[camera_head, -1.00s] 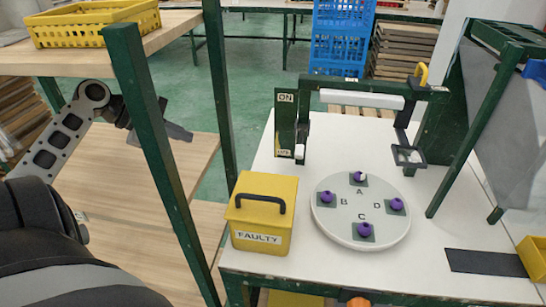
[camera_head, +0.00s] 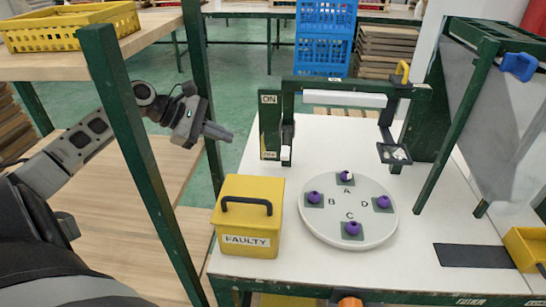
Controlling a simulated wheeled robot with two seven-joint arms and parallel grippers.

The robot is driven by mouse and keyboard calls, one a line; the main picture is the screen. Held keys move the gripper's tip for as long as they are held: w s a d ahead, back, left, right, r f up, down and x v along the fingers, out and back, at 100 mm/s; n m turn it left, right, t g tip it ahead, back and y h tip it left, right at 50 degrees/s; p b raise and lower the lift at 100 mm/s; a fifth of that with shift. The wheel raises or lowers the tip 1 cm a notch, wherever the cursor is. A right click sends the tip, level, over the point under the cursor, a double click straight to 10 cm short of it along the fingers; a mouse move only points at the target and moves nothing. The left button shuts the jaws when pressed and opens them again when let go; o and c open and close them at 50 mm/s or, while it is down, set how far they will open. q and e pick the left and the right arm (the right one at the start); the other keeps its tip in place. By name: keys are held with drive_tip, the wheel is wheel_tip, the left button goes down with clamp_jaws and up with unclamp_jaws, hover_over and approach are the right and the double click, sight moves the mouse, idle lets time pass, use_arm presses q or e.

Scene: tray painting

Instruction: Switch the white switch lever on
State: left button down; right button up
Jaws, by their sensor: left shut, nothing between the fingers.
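The white switch lever (camera_head: 286,153) sits low in its slot on a green post (camera_head: 269,128), at the left end of the green frame on the white table. The post has an "ON" label (camera_head: 269,99) near its top and a second label beside the lever, too small to read surely. My left gripper (camera_head: 228,135) is shut and empty, pointing right at the shelf's green upright, left of the switch and apart from it. My right gripper is out of view.
A yellow "FAULTY" box (camera_head: 248,218) stands at the table's left front. A round white turntable (camera_head: 320,232) carries several purple pieces. Green shelf uprights (camera_head: 140,165) stand between my left arm's base and the table. A yellow crate (camera_head: 70,27) sits on the upper shelf.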

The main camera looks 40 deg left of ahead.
sight(286, 144)
use_arm(q)
drive_tip(key=x, duration=1.4)
drive_tip(key=shift+w+d+f, duration=0.15)
drive_tip(key=shift+w+d, duration=0.1)
drive_tip(key=shift+w, duration=0.05)
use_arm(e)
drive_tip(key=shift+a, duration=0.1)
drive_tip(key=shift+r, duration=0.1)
